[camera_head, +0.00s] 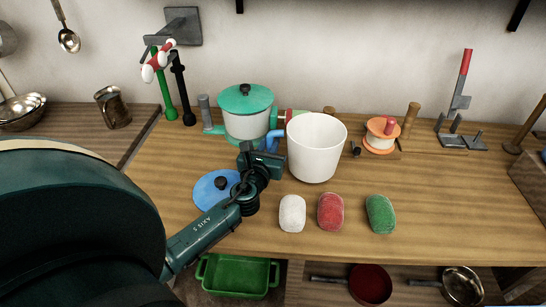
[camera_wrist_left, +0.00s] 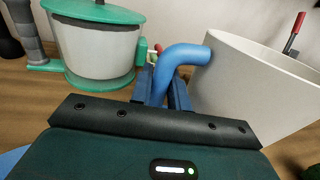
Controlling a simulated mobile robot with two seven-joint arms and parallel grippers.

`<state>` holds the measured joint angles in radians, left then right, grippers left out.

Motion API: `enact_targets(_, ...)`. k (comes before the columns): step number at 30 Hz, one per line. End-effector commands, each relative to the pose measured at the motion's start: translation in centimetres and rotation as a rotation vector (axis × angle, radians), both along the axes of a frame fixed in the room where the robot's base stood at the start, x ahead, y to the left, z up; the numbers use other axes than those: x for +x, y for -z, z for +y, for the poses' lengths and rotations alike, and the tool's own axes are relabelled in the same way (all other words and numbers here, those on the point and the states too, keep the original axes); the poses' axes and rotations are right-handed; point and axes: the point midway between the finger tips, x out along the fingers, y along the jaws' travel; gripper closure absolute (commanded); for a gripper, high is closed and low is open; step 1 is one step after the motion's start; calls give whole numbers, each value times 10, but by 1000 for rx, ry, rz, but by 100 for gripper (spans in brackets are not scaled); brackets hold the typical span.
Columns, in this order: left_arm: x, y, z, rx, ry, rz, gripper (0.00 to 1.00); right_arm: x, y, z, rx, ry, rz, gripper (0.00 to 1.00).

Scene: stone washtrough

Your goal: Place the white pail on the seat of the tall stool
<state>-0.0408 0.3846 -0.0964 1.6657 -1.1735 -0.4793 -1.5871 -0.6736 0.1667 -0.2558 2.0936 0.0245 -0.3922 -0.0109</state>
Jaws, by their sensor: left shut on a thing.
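The white pail (camera_head: 317,148) stands out at the middle of the wooden worktop in the head view. It is plain, wide-mouthed and looks empty. A blue bent handle (camera_wrist_left: 180,58) joins its left side in the left wrist view, where the pail (camera_wrist_left: 255,90) fills the right. My left gripper (camera_head: 268,155) is shut on this handle, left of the pail; its fingers (camera_wrist_left: 163,88) close around the lower part. I cannot tell whether the pail's base touches the worktop. I cannot make out a tall stool in either view. My right gripper is not in view.
A teal-lidded pot (camera_head: 247,112) stands close behind my left gripper. A blue lid (camera_head: 216,190) lies beside my arm. White (camera_head: 292,213), red (camera_head: 331,211) and green (camera_head: 380,213) blocks lie in front. An orange-and-white spool (camera_head: 380,140) is right of the pail. The worktop's right front (camera_head: 450,200) is clear.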

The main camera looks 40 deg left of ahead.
Motion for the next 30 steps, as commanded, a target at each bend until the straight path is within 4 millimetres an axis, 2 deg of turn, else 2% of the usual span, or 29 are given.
enact_targets(1, 0, 13, 0, -1, -1, 2, 100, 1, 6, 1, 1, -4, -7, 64)
enact_targets(5, 0, 28, -1, -2, 0, 0, 100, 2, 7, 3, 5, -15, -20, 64)
enact_targets(12, 0, 29, -1, -1, 1, 0, 100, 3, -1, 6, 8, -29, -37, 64)
enact_targets(17, 0, 32, -1, -1, 1, 0, 100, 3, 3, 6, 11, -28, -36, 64)
enact_targets(18, 0, 33, -1, 0, 1, 1, 81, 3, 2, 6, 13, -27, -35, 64)
enact_targets(25, 0, 32, -1, 1, 1, 1, 62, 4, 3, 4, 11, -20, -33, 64)
enact_targets(30, 0, 32, -1, 1, 1, 1, 61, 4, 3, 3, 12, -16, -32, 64)
